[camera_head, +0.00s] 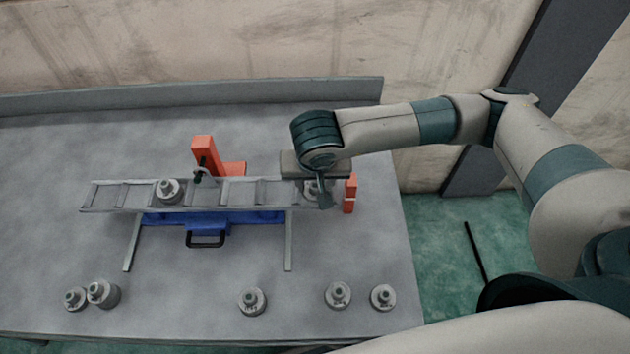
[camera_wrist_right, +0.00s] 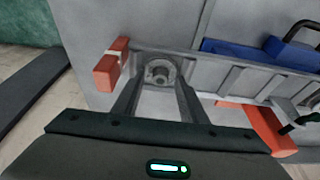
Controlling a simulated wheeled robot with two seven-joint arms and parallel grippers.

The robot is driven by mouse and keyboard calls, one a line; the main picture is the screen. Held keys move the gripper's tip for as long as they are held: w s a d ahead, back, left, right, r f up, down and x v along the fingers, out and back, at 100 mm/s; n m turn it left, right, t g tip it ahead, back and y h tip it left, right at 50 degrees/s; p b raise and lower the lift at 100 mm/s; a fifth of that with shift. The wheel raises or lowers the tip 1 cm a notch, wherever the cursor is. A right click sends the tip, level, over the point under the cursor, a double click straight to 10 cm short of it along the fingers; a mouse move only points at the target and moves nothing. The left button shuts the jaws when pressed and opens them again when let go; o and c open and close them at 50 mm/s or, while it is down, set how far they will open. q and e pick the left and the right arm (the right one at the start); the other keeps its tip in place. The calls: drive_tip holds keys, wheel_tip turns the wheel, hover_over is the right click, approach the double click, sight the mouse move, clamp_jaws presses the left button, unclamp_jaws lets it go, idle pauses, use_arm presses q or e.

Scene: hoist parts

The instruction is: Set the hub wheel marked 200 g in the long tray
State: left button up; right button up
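The long tray (camera_head: 232,193) is a grey ladder-like rack with crossbars and thin legs, lying across the table. One grey hub wheel (camera_head: 168,189) sits in its left part. Another hub wheel (camera_wrist_right: 160,72) is in the tray's right end, its knob facing the right wrist camera. My right gripper (camera_head: 320,197) is over that end. In the right wrist view its two fingers (camera_wrist_right: 159,88) stand apart on either side of this wheel; it looks open, with no clear grip. Loose hub wheels stand in front: (camera_head: 75,298), (camera_head: 103,293), (camera_head: 252,301), (camera_head: 338,295), (camera_head: 383,297). Their markings are unreadable. My left gripper is out of view.
An orange bracket (camera_head: 204,157) stands behind the tray, with a dark part at its front. A blue case (camera_head: 226,222) with a black handle is under the tray. An orange-and-white block (camera_head: 350,193) is beside the tray's right end.

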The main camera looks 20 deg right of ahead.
drive_tip(key=shift+r, duration=0.1)
drive_tip(key=b+v, duration=0.4)
drive_tip(key=v, duration=0.8)
idle(1.7)
